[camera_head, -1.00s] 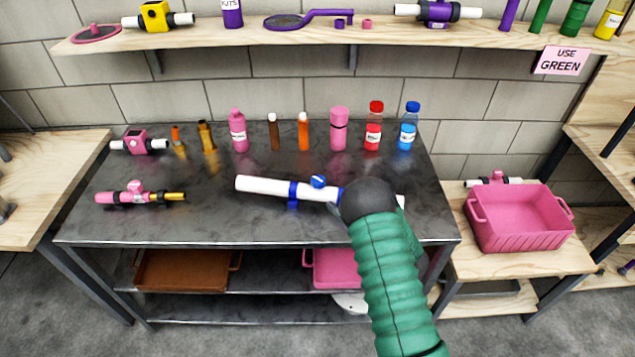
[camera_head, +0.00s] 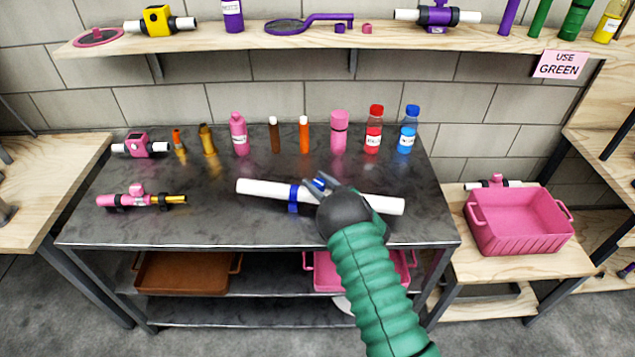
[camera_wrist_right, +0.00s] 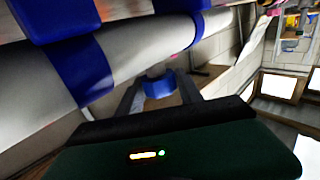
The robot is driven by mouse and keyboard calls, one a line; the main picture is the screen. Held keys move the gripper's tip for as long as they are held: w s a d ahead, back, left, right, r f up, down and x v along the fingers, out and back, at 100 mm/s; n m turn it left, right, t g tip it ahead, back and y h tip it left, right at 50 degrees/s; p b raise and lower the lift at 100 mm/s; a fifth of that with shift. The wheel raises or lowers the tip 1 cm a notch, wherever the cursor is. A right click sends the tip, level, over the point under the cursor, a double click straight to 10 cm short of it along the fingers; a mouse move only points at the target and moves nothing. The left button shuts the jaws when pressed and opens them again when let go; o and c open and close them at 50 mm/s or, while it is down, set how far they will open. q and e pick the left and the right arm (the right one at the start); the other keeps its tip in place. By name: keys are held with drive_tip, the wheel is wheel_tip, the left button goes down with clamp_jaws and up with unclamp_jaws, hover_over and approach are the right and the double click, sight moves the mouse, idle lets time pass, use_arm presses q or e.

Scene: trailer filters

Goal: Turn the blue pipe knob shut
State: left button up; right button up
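The white pipe (camera_head: 262,188) lies across the dark metal table, with a blue band (camera_head: 293,198) around it. Its blue knob (camera_head: 318,184) is partly hidden by my right gripper (camera_head: 322,184). In the right wrist view, the blue knob (camera_wrist_right: 159,87) sits on a short stem from the pipe (camera_wrist_right: 140,45). The two fingers of my right gripper (camera_wrist_right: 159,93) stand on either side of the knob, with small gaps showing, so it looks open around it. My left gripper is not in view.
Several bottles (camera_head: 339,130) stand along the table's back. A pink valve pipe (camera_head: 135,198) lies at its left. A pink crate (camera_head: 518,220) stands on the wooden table to the right. A shelf (camera_head: 390,36) with other parts hangs above.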

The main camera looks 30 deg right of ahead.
clamp_jaws()
drive_tip(key=shift+m+h, duration=0.4)
drive_tip(key=shift+h, duration=0.2)
drive_tip(key=shift+m+h, duration=0.5)
drive_tip(key=shift+h, duration=0.3)
drive_tip(key=m+h+b, duration=0.1)
drive_tip(key=h, duration=0.1)
drive_tip(key=shift+f+m+h, duration=0.1)
drive_tip(key=shift+m+h, duration=0.2)
drive_tip(key=m+g+h+b, duration=0.1)
drive_tip(key=h, duration=0.1)
drive_tip(key=m+g+h+b, duration=0.1)
drive_tip(key=m+h, duration=0.1)
drive_tip(key=h, duration=0.1)
drive_tip(key=shift+f+m, duration=0.1)
drive_tip(key=shift+m, duration=0.2)
drive_tip(key=m+g+h+b, duration=0.2)
drive_tip(key=h, duration=0.1)
drive_tip(key=shift+d+m+g+h+b, duration=0.1)
drive_tip(key=shift+m+g+h+b, duration=0.3)
drive_tip(key=shift+m+g+h, duration=1.15)
drive_tip(key=shift+d+r+h, duration=0.1)
drive_tip(key=shift+r+h, duration=0.1)
drive_tip(key=shift+h, duration=0.05)
